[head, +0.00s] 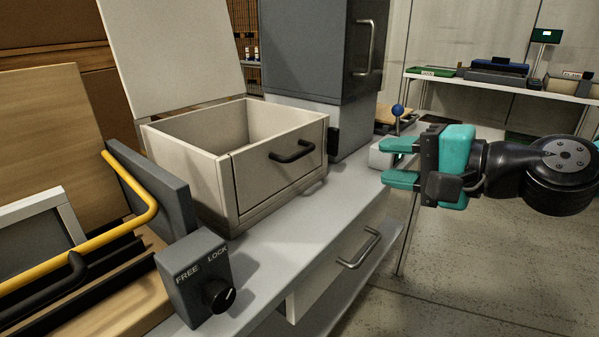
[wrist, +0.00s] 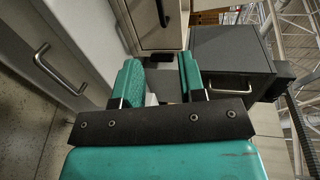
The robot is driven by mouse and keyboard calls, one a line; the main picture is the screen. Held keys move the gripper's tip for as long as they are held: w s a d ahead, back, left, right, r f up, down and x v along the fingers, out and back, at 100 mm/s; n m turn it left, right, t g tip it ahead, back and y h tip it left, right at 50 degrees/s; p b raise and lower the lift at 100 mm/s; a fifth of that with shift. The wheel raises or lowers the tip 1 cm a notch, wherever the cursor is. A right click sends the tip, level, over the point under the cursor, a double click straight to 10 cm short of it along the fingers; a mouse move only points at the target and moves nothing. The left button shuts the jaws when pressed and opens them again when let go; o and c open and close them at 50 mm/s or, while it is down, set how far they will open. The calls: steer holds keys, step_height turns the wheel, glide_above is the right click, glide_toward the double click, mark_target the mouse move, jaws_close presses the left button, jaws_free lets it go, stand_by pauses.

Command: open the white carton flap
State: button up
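The white carton (head: 190,172) is an open-topped pale box on the grey bench. A large pale flap (head: 170,50) stands raised at its back, tilted slightly backward. The front panel has a black handle (head: 292,151). In the wrist view, a pale front with a dark handle (wrist: 163,14), seemingly the same box, is at the top. My gripper (head: 386,163) is to the right of the carton, clear of it, fingers pointing left. Its teal fingers are apart in the wrist view too (wrist: 160,76), with nothing visibly held.
A dark grey cabinet (head: 315,50) stands behind the carton. A blue-knobbed lever (head: 397,111) is behind my gripper. A FREE/LOCK dial box (head: 197,275) and a yellow bar (head: 140,185) are at the front left. A bench drawer handle (head: 360,250) sticks out below. Open floor lies right.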

mark_target(303, 154)
steer(key=p+x, duration=1.2)
steer(key=x, duration=0.5)
steer(key=shift+a, duration=0.2)
steer(key=shift+c, duration=0.4)
jaws_close()
